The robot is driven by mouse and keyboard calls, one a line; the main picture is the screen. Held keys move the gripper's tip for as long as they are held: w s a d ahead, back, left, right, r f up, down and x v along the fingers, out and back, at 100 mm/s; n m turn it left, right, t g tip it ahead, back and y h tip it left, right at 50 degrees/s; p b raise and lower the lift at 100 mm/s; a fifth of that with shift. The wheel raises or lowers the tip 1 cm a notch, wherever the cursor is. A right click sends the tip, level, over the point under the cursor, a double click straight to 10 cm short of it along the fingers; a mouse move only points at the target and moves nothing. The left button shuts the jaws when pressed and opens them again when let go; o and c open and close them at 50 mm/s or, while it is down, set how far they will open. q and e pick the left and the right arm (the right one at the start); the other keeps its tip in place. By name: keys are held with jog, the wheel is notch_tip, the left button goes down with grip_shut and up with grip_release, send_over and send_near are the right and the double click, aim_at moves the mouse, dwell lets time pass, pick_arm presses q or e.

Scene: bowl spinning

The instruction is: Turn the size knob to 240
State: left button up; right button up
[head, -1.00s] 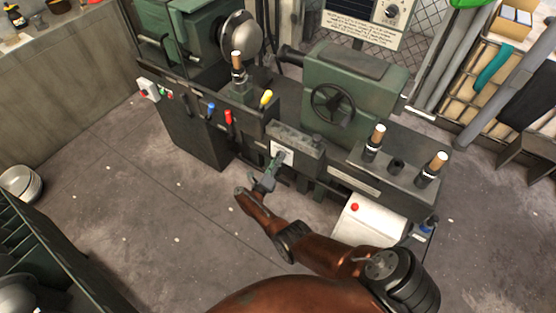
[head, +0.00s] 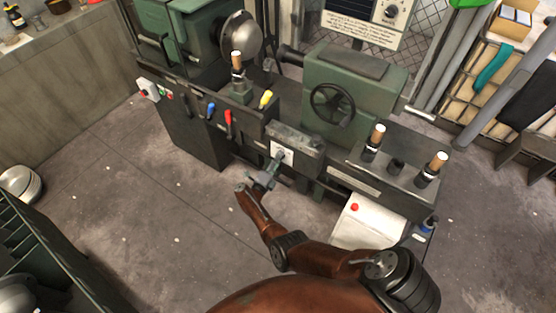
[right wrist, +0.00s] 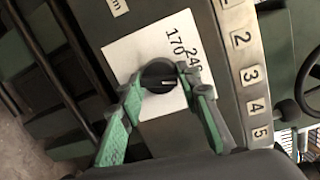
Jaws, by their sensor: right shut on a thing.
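The size knob (right wrist: 157,76) is a small black round knob with a pale pointer line, on a white label plate (right wrist: 122,52) printed with 170 and 240. The pointer lies toward the right side of the knob in the right wrist view. The plate also shows in the head view (head: 287,153) on the front of the green lathe (head: 352,90). My right gripper (right wrist: 163,77) is shut on the knob, with one green finger on each side. In the head view my right gripper (head: 275,162) reaches up to the plate and hides the knob. My left gripper is not in view.
Beside the plate is a grey metal strip numbered 1 to 5 (right wrist: 247,75). Blue (head: 210,110), red (head: 228,120) and yellow (head: 266,98) levers stand to the left on the lathe. A handwheel (head: 333,103) is above right.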

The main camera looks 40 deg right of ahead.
jog(key=shift+r+n, duration=0.15)
jog(key=shift+n, duration=1.35)
jog(key=shift+w+n, duration=0.1)
jog(key=shift+n, duration=0.2)
jog(key=o, duration=1.1)
jog(key=v, duration=0.7)
jog(key=shift+a+r, duration=0.1)
jog(key=shift+a, duration=0.2)
jog(key=shift+s, duration=0.2)
